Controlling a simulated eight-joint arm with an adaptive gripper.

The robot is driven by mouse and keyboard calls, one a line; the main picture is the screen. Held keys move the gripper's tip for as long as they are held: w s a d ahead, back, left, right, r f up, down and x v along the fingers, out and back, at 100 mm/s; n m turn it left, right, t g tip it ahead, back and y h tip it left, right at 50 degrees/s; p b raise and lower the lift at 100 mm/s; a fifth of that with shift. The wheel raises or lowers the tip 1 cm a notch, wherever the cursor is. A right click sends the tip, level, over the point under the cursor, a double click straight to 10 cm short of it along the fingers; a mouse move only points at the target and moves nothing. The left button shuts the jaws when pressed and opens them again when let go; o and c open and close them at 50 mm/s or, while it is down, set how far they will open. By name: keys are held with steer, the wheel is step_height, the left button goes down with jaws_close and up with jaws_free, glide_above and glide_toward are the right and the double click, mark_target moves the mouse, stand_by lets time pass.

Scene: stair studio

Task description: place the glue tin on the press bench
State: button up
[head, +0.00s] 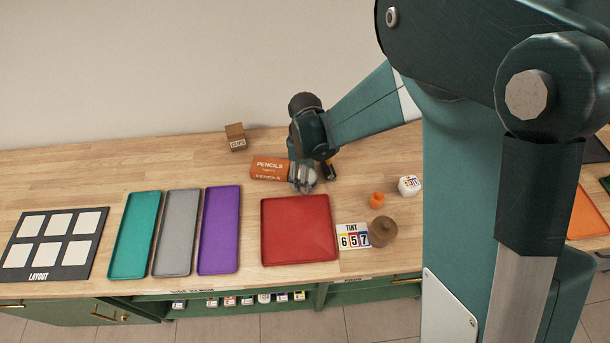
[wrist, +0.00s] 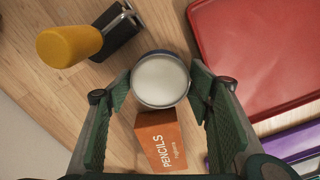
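The wrist view shows a round tin (wrist: 160,80) with a pale lid and dark rim, probably the glue tin; no label on it is readable. My gripper (wrist: 161,70) has one finger on each side of the tin, very close to its sides; whether they press on it cannot be told. In the head view my gripper (head: 303,180) is low over the wooden bench (head: 80,180), behind the red tray, and hides most of the tin. I cannot tell which surface is the press bench; another surface with an orange tray (head: 586,215) shows at the far right.
An orange pencils box (head: 269,168) is close beside the gripper. A yellow-handled tool (wrist: 70,45) lies near the tin. The red tray (head: 299,230), purple tray (head: 219,230), brown pot (head: 382,231), orange item (head: 377,200) and white block (head: 409,185) stand around. The back left is mostly clear.

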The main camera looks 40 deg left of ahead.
steer(key=shift+r, duration=0.1)
stand_by(0.3)
step_height(320, 180, up, 12)
steer(key=p, duration=0.1)
stand_by(0.6)
stand_by(0.6)
steer(key=shift+r, duration=0.1)
steer(key=w+d+r+m+t+y, duration=0.1)
steer(key=w+d+r+m, duration=0.3)
steer(key=d, duration=0.7)
steer(key=w+d+r+m+t, duration=0.1)
steer(key=w+d+r+m, duration=0.15)
steer(key=d+r, duration=0.6)
steer(key=w+d+r+m+t+y, duration=0.1)
steer(key=w+d+r+m, duration=0.25)
steer(key=d, duration=0.95)
steer(key=s+d+r+m+t, duration=0.1)
steer(key=s+d+m, duration=0.3)
steer(key=d, duration=0.6)
steer(key=s+d+m+t+h, duration=0.1)
steer(key=s+d+m, duration=0.2)
steer(key=d, duration=0.7)
steer(key=s+d+r+m+t+h, duration=0.1)
steer(key=s+d+m, duration=0.3)
steer(key=d, duration=0.6)
steer(key=shift+s+r+m+t, duration=0.3)
steer(key=shift+s+r+t, duration=0.05)
steer(key=shift+s+t, duration=0.25)
